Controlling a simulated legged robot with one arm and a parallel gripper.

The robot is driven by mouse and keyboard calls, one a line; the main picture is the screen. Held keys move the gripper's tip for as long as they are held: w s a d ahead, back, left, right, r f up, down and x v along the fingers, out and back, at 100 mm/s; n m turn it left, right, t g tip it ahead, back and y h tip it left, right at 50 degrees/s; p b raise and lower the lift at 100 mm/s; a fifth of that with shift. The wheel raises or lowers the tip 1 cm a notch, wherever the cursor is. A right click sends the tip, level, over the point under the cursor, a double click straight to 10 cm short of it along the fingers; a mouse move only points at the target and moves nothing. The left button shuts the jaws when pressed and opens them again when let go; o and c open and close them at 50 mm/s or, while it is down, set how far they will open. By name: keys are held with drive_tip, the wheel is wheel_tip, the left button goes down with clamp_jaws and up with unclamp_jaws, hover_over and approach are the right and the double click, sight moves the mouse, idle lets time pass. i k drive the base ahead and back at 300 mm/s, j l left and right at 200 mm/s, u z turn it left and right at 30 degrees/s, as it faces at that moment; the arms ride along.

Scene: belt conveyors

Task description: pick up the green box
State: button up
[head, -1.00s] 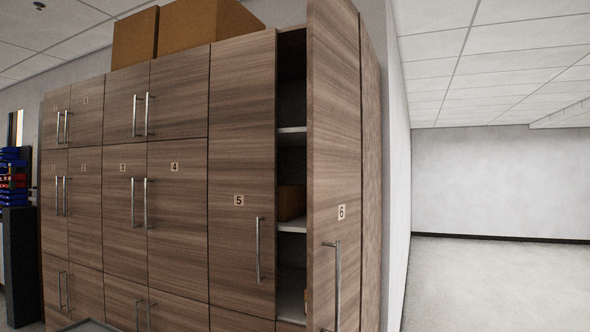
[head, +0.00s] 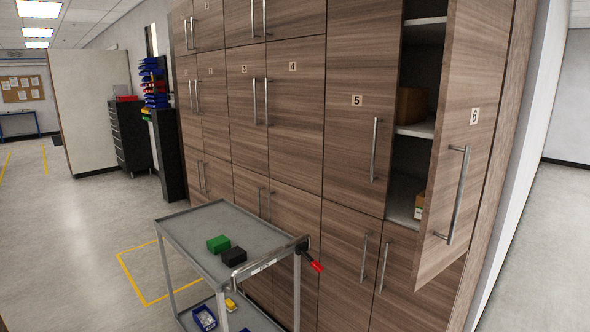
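The green box (head: 218,244) lies on the top shelf of a grey metal cart (head: 205,222), near the middle of the head view. A black box (head: 234,257) lies just to its right and nearer to me. My gripper is not in view, so I cannot see its state or where it is relative to the green box.
Wooden cabinets (head: 296,140) stand behind the cart; door 6 (head: 473,140) hangs open on the right. A red-tipped handle (head: 313,262) sticks out at the cart's right corner. The lower shelf holds a blue bin (head: 204,318). Open floor (head: 95,240) lies to the left.

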sight(216, 245)
drive_tip(key=u, duration=0.25)
drive_tip(key=i+u, duration=0.45)
drive_tip(key=i+l+u, duration=0.1)
drive_tip(key=i+u, duration=0.35)
drive_tip(key=i+l, duration=0.2)
drive_tip(key=i, duration=0.25)
drive_tip(key=i+l+u, duration=0.1)
drive_tip(key=i+l, duration=0.15)
drive_tip(key=i, duration=0.2)
drive_tip(key=i+l, duration=0.25)
drive_tip(key=i, duration=0.2)
drive_tip(key=j+u, duration=0.05)
